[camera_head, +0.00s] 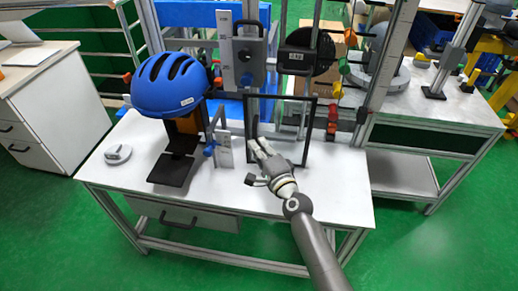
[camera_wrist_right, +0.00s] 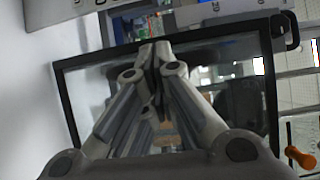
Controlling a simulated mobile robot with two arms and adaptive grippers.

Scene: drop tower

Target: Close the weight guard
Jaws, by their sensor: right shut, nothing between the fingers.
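The weight guard is a clear panel in a black frame (camera_head: 312,132), upright at the middle of the white table, below the weights. In the right wrist view its black frame (camera_wrist_right: 108,53) fills much of the picture, tilted. My right gripper (camera_head: 257,147) is shut and empty, in front of the guard's lower left part. In the wrist view the closed fingertips (camera_wrist_right: 156,50) overlap the guard's upper edge; I cannot tell whether they touch it. My left gripper is not in view.
A blue helmet (camera_head: 170,85) is on a stand at left, behind a black plate (camera_head: 171,169). A grey plate (camera_head: 249,55) and a round black weight (camera_head: 308,55) are on the tower. A grey disc (camera_head: 118,154) lies at left. The front right tabletop (camera_head: 340,195) is clear.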

